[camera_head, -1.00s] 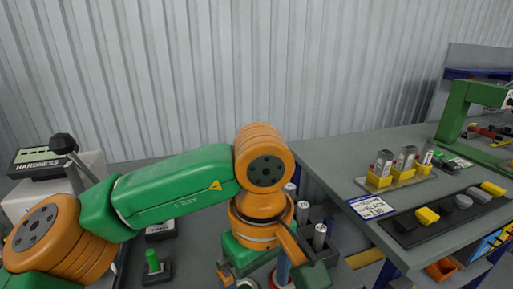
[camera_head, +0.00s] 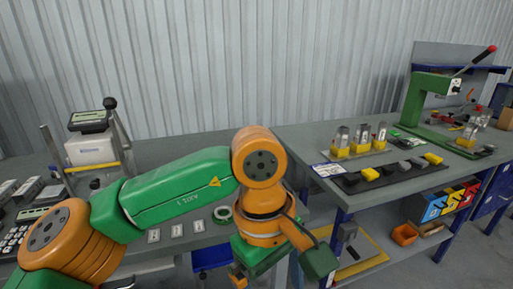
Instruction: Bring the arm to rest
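My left arm (camera_head: 178,190), green with orange joints, comes in from the lower left and bends down at an orange elbow in the middle of the view. Its lower part hangs at bottom centre, with a green link (camera_head: 262,256) and a dark green block (camera_head: 320,263) at the end of an orange bracket. My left gripper's fingers cannot be made out, so open or shut does not show. No held object can be seen. My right arm and gripper are not in view.
At left, a bench holds a hardness tester (camera_head: 93,150), a tape roll (camera_head: 222,214) and small labelled plates. At right, a grey table (camera_head: 300,138) holds yellow-based metal parts (camera_head: 360,139), a black strip (camera_head: 385,176) and a green press (camera_head: 428,88). Floor shows at lower right.

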